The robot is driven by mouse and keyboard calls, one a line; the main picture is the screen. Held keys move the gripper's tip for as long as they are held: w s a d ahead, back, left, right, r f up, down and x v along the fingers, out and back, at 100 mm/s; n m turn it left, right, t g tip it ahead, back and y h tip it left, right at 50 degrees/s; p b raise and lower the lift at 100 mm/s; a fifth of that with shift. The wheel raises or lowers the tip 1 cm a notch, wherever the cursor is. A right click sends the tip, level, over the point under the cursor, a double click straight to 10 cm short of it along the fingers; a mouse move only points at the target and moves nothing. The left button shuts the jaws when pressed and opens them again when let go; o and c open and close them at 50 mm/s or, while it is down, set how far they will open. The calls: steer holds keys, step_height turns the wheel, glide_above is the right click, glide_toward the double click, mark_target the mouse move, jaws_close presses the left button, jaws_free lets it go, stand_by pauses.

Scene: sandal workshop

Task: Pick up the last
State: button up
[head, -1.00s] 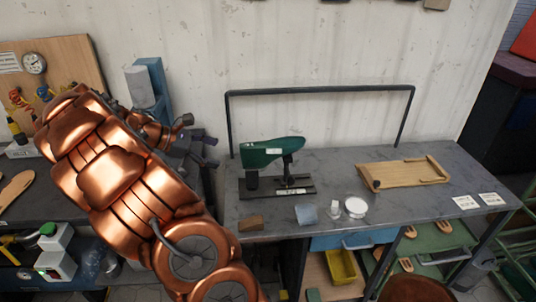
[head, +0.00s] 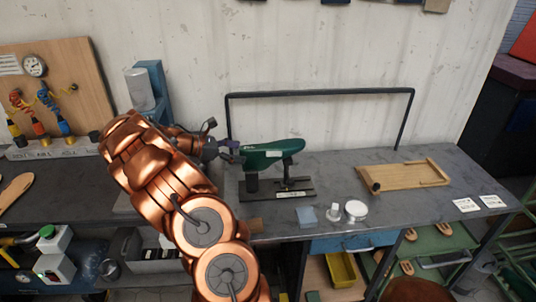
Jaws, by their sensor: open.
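The last is a dark green foot-shaped form (head: 270,153) with a small white label. It rests, toe to the right, on a dark stand (head: 278,190) on the grey workbench. My gripper (head: 232,151) is at the left end of the last, close to its heel. Its dark fingers are open. Whether they touch the last is too small to tell. My copper arm hides the bench's left part.
A dark rail (head: 320,92) stands behind the last. To the right are a blue block (head: 306,216), a small white bottle (head: 334,212), a white round tin (head: 356,210) and a wooden tray (head: 405,175).

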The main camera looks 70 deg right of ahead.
mark_target(248, 153)
steer(key=shift+p+x, duration=0.4)
steer(key=shift+x, duration=1.75)
steer(key=shift+a, duration=0.1)
steer(key=c, duration=1.3)
